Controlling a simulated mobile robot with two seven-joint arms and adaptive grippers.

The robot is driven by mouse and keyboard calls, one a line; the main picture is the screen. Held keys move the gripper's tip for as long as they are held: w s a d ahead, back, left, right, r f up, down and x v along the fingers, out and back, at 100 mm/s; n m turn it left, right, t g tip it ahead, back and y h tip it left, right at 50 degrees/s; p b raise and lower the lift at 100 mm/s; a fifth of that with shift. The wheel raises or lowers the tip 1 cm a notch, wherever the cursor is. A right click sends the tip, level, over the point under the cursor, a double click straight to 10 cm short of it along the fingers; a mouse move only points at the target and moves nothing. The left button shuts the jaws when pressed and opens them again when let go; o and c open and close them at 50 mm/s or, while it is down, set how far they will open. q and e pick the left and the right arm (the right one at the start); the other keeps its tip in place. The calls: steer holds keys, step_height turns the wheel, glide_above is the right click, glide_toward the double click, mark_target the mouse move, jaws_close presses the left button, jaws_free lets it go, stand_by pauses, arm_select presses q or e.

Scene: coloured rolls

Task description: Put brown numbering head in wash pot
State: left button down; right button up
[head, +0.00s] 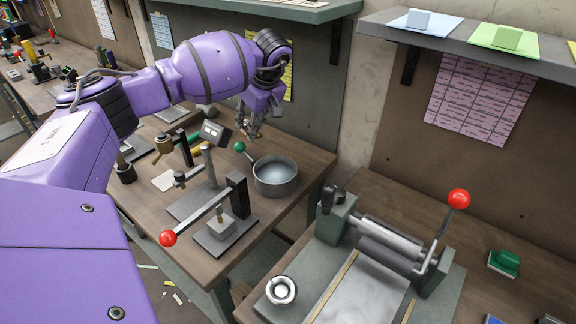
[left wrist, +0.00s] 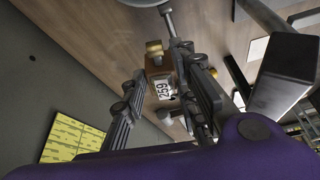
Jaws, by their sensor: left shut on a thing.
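My left gripper (head: 250,131) is shut on the brown numbering head (left wrist: 158,66), a small brown block with a white number tag and brass-coloured parts, held between the fingers in the left wrist view. In the head view the block is too small to make out clearly. My right gripper is out of view.
A lever press with a red ball (head: 168,239) stands left of the pot, with a brass-coloured tool (head: 164,144) behind. A shelf (head: 480,45) overhangs at upper right. Bare bench lies right of the pot.

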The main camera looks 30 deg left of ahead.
arm_select(q)
steer(key=s+a+n, duration=0.2)
steer(key=a, duration=0.5)
steer(key=s+d+p, duration=0.1)
steer(key=d+p, duration=0.4)
steer(key=d, duration=1.3)
steer(key=shift+g, duration=0.5)
step_height(320, 180, down, 7)
steer(key=shift+s+a, duration=0.15)
steer(key=shift+a+f, duration=0.1)
steer(key=shift+f, duration=0.1)
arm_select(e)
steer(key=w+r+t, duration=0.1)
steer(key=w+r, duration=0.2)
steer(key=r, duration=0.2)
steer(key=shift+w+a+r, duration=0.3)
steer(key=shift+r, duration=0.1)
arm_select(q)
steer(key=shift+f, duration=0.35)
steer(key=shift+f+b, duration=0.25)
steer(key=shift+b, duration=0.05)
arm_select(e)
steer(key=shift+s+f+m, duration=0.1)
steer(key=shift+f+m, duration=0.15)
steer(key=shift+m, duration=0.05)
arm_select(q)
steer(key=c, duration=1.7)
jaws_free()
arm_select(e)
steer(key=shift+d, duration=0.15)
